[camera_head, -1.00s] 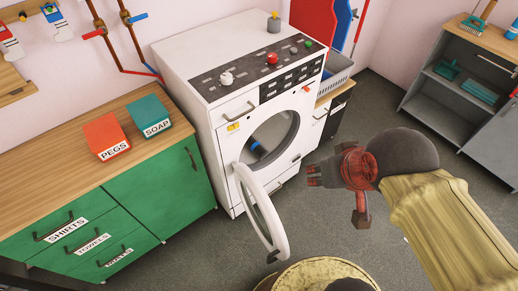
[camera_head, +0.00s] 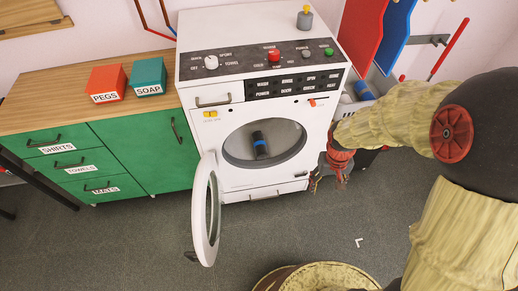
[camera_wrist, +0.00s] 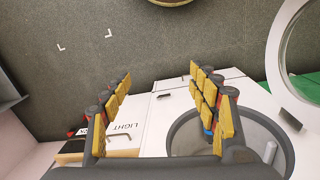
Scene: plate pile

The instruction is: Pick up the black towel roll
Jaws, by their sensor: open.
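The black towel roll (camera_head: 260,146), dark with a blue band, lies inside the open drum of the white washing machine (camera_head: 215,98). The machine's round door (camera_head: 205,212) hangs open to the left. My gripper (camera_head: 328,182) points down beside the machine's right front edge, right of the drum opening and apart from the roll. In the wrist view my gripper (camera_wrist: 163,88) has its yellow-padded fingers wide apart with nothing between the tips. The drum opening (camera_wrist: 182,118) shows behind the right finger there; the roll is not clearly visible in that view.
Green drawers (camera_head: 150,150) stand left of the machine, with a red PEGS box (camera_head: 106,82) and a teal SOAP box (camera_head: 149,76) on top. A basket (camera_head: 375,88) with a blue item sits right of the machine, partly behind my arm. Grey floor in front is mostly clear.

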